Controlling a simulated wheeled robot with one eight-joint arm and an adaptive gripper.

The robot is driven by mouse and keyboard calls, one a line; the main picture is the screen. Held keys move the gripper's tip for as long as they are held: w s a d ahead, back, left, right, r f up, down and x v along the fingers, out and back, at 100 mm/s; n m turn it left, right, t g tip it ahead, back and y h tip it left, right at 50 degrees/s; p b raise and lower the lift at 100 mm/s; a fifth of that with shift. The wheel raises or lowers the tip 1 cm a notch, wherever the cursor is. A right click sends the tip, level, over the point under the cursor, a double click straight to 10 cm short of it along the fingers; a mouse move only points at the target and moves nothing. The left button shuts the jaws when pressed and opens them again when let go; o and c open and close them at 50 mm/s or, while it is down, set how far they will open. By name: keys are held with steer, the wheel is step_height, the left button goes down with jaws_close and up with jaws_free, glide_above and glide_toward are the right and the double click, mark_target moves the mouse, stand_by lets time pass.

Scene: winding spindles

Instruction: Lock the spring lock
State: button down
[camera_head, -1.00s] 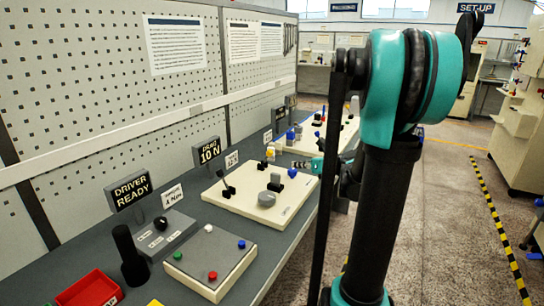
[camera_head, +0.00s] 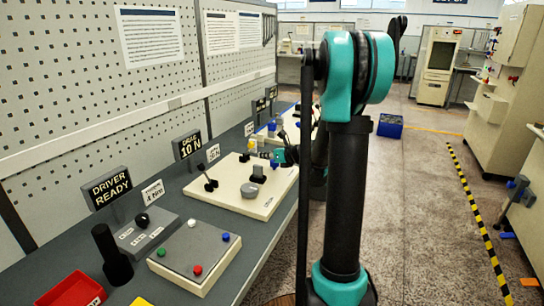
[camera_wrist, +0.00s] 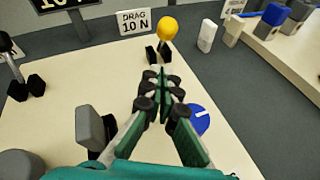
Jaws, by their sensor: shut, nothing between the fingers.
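The DRAG 10 N station is a cream board (camera_head: 226,192), also in the wrist view (camera_wrist: 70,115). It bears a yellow ball on a short post between black blocks (camera_wrist: 167,27), a blue dial with a white mark (camera_wrist: 199,121), a grey block on a black base (camera_wrist: 90,127), a grey round knob (camera_wrist: 20,164) and a black lever (camera_wrist: 8,48). Which part is the spring lock I cannot tell. My gripper (camera_wrist: 161,98) is shut and empty above the board, left of the blue dial and below the yellow ball in the wrist view. It also shows in the head view (camera_head: 283,155).
Nearer stands a box with coloured buttons (camera_head: 194,256), a grey driver unit (camera_head: 140,235), a black post (camera_head: 112,258) and a red bin (camera_head: 72,290). Another board with white and blue blocks (camera_wrist: 275,14) lies beyond.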

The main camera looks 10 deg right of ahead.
mark_target(251, 147)
steer(key=shift+w+a+r, duration=0.2)
steer(key=shift+w+a, duration=0.1)
steer(key=shift+w, duration=0.35)
steer(key=shift+w+a+r, duration=0.25)
steer(key=shift+w+a, duration=0.1)
steer(key=shift+w, duration=0.25)
steer(key=shift+w+a+r, duration=0.2)
steer(key=shift+w+a, duration=0.1)
steer(key=shift+w, duration=0.35)
steer(key=shift+r, duration=0.1)
steer(key=shift+w+a+r+h, duration=0.1)
steer(key=shift+a+r+h, duration=0.05)
steer(key=shift+h, duration=0.15)
steer(key=shift+a+r+g, duration=0.1)
steer(key=shift+g, duration=0.2)
steer(key=shift+w+a+r+g+h, duration=0.15)
steer(key=shift+a+r+g+h, duration=0.05)
steer(key=shift+r+g+h, duration=0.1)
steer(key=w+a+r, duration=0.2)
steer(key=w+a, duration=0.3)
steer(key=a, duration=0.2)
steer(key=shift+w+r, duration=0.15)
steer(key=shift+r, duration=0.05)
